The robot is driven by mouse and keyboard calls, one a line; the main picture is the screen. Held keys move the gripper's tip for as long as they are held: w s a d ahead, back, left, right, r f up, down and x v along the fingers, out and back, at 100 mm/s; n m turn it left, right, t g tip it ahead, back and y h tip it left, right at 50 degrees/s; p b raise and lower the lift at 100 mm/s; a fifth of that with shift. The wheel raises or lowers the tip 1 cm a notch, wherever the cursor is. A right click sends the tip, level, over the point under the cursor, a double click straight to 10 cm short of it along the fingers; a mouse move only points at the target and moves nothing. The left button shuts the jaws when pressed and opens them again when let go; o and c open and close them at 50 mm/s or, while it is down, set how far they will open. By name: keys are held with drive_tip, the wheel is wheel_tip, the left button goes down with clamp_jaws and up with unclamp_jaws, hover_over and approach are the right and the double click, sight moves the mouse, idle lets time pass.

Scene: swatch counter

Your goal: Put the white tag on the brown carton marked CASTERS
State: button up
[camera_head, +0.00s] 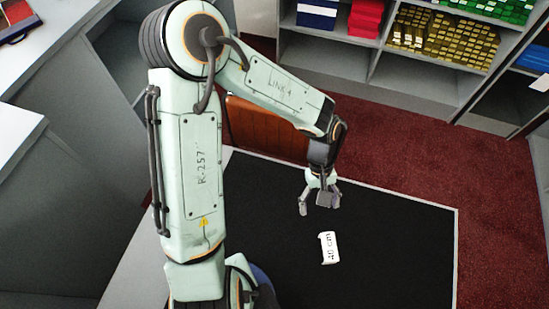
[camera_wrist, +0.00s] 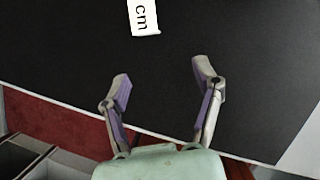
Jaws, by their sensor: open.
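A white tag (camera_head: 329,248) with dark lettering that appears to read "40 cm" lies on the black mat (camera_head: 400,270). No carton with a readable CASTERS mark shows in either view.
A reddish-brown panel (camera_head: 266,129) stands partly hidden behind my arm, with no readable mark; I cannot tell what it is. Grey shelves (camera_head: 415,78) with red, yellow and green stacks line the back. Dark red carpet (camera_head: 500,225) lies beyond the mat. The mat around the tag is clear.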

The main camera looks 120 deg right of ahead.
sight(328, 237)
drive_tip(key=a, duration=0.1)
drive_tip(key=a+m, duration=0.1)
drive_tip(key=a, duration=0.1)
drive_tip(key=shift+s+a+f+t, duration=0.25)
drive_tip(key=shift+a+f+t, duration=0.1)
drive_tip(key=shift+a+t, duration=0.05)
drive_tip(key=shift+m, duration=0.3)
drive_tip(key=x, duration=0.6)
drive_tip(key=shift+a+f, duration=0.2)
drive_tip(key=shift+f, duration=0.05)
drive_tip(key=c, duration=1)
